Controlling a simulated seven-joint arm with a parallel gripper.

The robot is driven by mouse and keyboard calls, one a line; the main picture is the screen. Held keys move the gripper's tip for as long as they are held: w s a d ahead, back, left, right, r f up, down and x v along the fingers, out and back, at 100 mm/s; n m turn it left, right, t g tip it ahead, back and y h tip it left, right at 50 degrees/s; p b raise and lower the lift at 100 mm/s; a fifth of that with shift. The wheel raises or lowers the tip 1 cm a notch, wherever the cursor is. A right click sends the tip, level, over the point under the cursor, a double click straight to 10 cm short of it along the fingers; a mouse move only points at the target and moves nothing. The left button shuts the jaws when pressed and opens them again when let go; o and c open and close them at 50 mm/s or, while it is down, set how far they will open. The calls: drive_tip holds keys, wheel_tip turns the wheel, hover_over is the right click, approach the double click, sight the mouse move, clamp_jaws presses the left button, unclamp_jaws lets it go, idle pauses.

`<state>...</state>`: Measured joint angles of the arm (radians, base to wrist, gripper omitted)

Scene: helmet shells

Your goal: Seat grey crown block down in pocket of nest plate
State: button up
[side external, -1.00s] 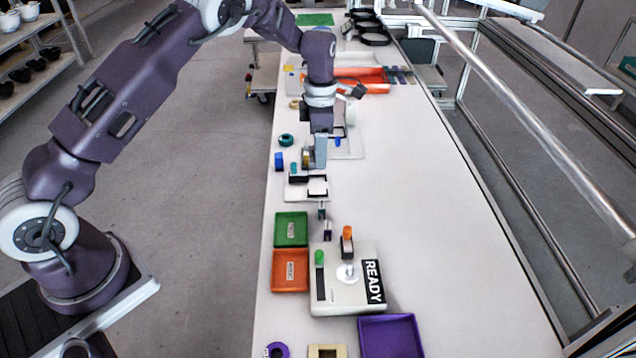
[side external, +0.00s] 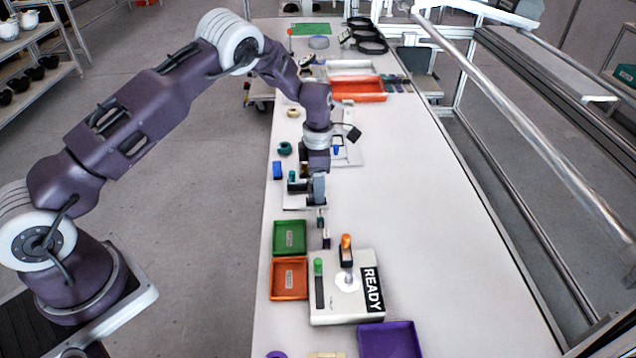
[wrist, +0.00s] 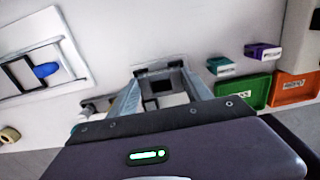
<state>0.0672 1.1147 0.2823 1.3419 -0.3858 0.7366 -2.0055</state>
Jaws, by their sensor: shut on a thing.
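My gripper (side external: 318,201) is over the right part of the white nest plate (side external: 293,203), beside the table's left edge. In the wrist view its two fingers (wrist: 160,98) stand apart with a dark grey block (wrist: 161,86) between them, which I take as the crown block. My gripper is shut on it. The fingers and wrist hide most of the block in the side view. The nest plate also shows in the wrist view (wrist: 173,101), with black parts around the fingertips. Whether the block touches the pocket floor cannot be told.
Green (side external: 290,237) and orange (side external: 289,279) trays and the READY box (side external: 345,290) stand nearer the camera. Small teal (wrist: 221,66) and purple (wrist: 262,51) labelled pieces are near the plate. Another plate with a blue piece (wrist: 46,70) lies to one side. The table's right side is clear.

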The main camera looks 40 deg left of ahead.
drive_tip(key=shift+s+f, duration=0.15)
drive_tip(key=shift+f, duration=0.4)
drive_tip(key=o, duration=1.3)
drive_tip(key=shift+o, duration=0.3)
drive_tip(key=shift+d, duration=0.1)
drive_tip(key=shift+d+f, duration=0.1)
wheel_tip(320, 180, up, 14)
drive_tip(key=shift+f, duration=0.15)
